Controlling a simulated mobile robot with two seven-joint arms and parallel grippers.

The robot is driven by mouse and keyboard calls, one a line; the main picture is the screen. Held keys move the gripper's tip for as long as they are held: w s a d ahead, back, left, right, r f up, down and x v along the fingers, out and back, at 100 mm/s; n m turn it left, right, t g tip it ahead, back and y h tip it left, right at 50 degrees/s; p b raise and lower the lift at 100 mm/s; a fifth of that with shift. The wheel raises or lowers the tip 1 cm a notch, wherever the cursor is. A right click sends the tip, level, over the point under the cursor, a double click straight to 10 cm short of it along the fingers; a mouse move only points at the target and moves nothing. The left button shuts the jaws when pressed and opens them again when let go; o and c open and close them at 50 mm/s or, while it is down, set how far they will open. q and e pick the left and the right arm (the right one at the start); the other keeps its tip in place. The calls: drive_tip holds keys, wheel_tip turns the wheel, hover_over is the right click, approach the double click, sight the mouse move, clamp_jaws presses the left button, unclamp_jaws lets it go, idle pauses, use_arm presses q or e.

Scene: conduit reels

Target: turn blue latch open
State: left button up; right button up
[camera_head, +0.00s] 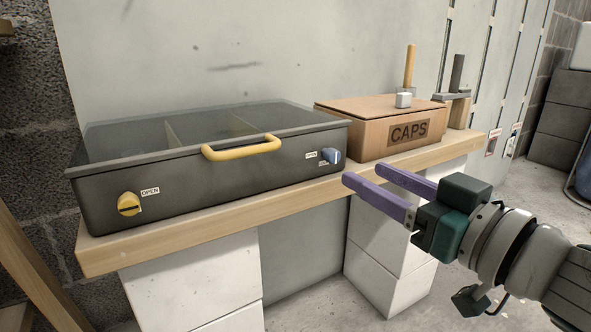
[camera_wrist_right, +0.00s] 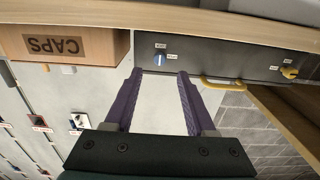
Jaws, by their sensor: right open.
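The blue latch (camera_head: 331,155) is a small knob at the right end of the front face of a dark case (camera_head: 210,183), with small labels beside it. A yellow latch (camera_head: 129,204) with an OPEN label is at the left end. My right gripper (camera_head: 362,172) has purple fingers, is open and empty, and is in front of the shelf, to the right of the blue latch and apart from it. In the right wrist view the blue latch (camera_wrist_right: 160,57) shows beyond the gap between the open fingers (camera_wrist_right: 158,78). My left gripper is out of view.
The case has a clear lid and a yellow handle (camera_head: 242,148). White blocks (camera_head: 195,285) support the shelf. Space in front is open.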

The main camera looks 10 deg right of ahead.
sight(336, 157)
drive_tip(key=b+x, duration=0.1)
drive_tip(key=x, duration=0.4)
drive_tip(key=shift+w, duration=0.1)
drive_tip(key=shift+w+a+b, duration=0.25)
drive_tip(key=shift+w+b, duration=0.15)
drive_tip(key=shift+w, duration=0.1)
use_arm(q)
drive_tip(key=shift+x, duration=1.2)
use_arm(e)
drive_tip(key=shift+r, duration=0.1)
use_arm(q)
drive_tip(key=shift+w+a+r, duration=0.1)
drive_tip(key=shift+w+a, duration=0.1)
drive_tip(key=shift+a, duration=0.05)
use_arm(e)
drive_tip(key=shift+w, duration=0.1)
clamp_jaws()
